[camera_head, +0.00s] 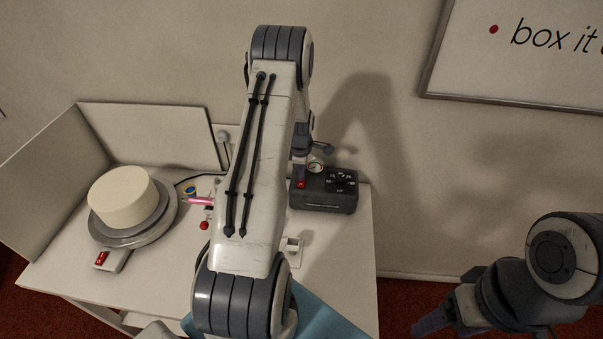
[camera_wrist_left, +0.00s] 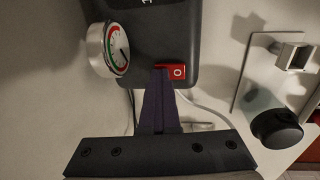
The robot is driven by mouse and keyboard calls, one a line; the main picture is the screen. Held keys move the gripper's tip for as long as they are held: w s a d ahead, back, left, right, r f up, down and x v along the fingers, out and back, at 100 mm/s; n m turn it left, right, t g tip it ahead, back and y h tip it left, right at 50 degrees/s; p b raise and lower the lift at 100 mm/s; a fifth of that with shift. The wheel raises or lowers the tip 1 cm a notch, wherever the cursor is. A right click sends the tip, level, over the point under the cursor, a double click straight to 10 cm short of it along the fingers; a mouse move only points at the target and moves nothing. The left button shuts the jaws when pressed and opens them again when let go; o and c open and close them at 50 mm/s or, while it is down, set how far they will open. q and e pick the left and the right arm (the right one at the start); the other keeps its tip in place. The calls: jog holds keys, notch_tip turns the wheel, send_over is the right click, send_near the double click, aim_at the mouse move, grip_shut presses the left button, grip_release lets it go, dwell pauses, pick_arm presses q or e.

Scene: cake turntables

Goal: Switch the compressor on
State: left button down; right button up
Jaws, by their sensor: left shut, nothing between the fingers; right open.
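The compressor (camera_head: 325,201) is a dark box with a round gauge (camera_head: 315,167) and a dial, at the back right of the table. Its red rocker switch (camera_head: 300,184) is on the near left of its top. In the left wrist view the switch (camera_wrist_left: 178,72) shows a white O mark, and the gauge (camera_wrist_left: 118,50) is left of it. My left gripper (camera_head: 301,175) is shut and empty. Its fingertips (camera_wrist_left: 160,72) are at the switch's left edge; I cannot tell whether they touch it. My right gripper (camera_head: 428,325) is open, away from the table.
A cream cake (camera_head: 123,198) stands on a turntable (camera_head: 166,212) at the left, between white panels (camera_head: 150,134). A pink airbrush (camera_head: 198,200) lies right of it. My left arm covers the table's middle. A blue cloth (camera_head: 318,312) is at the front.

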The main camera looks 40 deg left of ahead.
aim_at(301, 185)
pick_arm(q)
jog(key=shift+s+d+f, duration=0.1)
jog(key=shift+s+d, duration=0.35)
jog(key=shift+s, duration=0.25)
jog(key=shift+r, duration=0.25)
notch_tip(301, 185, up, 4)
jog(key=p, duration=0.3)
jog(key=shift+s+d+r+p, duration=0.15)
jog(key=shift+p, duration=0.15)
jog(key=shift+s+r+b, duration=0.1)
jog(key=shift+r+b, duration=0.25)
jog(key=shift+b, duration=0.5)
notch_tip(301, 185, up, 8)
jog(key=s+b, duration=0.1)
jog(key=b, duration=0.1)
jog(key=shift+d+r, duration=0.25)
jog(key=shift+d, duration=0.1)
